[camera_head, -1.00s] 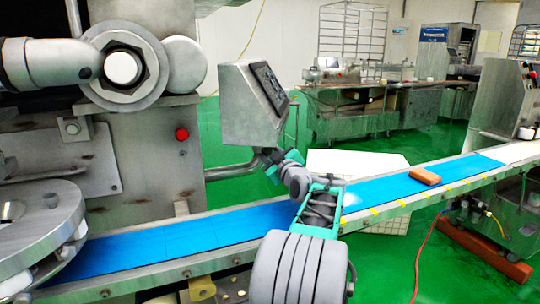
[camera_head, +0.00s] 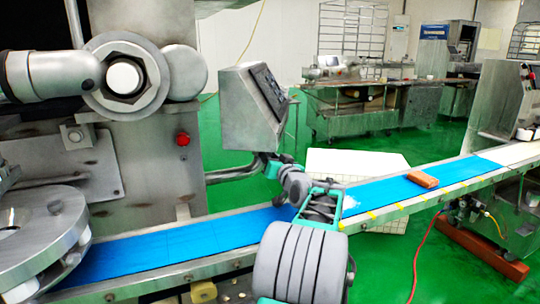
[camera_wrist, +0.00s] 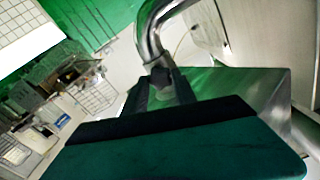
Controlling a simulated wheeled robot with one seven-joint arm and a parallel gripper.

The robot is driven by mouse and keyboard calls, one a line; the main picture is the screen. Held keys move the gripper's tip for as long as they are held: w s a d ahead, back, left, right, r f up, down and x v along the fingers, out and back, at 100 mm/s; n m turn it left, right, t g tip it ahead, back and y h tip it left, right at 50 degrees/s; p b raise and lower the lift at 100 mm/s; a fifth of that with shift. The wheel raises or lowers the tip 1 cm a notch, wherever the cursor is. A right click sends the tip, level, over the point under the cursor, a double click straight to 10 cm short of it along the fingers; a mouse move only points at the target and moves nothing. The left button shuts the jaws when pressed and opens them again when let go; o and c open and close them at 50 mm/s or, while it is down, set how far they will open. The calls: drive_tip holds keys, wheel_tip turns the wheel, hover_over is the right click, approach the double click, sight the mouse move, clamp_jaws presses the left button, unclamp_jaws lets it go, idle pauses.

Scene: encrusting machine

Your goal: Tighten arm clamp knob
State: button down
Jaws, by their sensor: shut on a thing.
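The control box (camera_head: 252,108) hangs at the end of a bent metal pipe, beside the big steel machine. My gripper (camera_head: 268,160) is just under the box, at the pipe end. In the wrist view my gripper (camera_wrist: 165,90) has its dark fingers closed around a small piece at the lower end of the shiny bent pipe (camera_wrist: 150,35). That piece appears to be the arm clamp knob (camera_wrist: 172,92); it is mostly hidden between the fingers. In the head view the knob cannot be made out behind the gripper.
A blue conveyor belt (camera_head: 180,242) runs below my arm, with a brown block (camera_head: 423,179) on it. A red button (camera_head: 183,139) is on the machine body. A round metal turntable (camera_head: 35,235) stands at left. Green floor and other machines lie behind.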

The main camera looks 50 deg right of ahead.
drive_tip(key=shift+r+m, duration=0.1)
drive_tip(key=shift+m, duration=0.5)
drive_tip(key=shift+p, duration=0.3)
drive_tip(key=c, duration=1)
unclamp_jaws()
drive_tip(key=shift+s, duration=0.1)
drive_tip(key=v, duration=0.7)
drive_tip(key=shift+s+a+p, duration=0.15)
drive_tip(key=shift+s+p, duration=0.15)
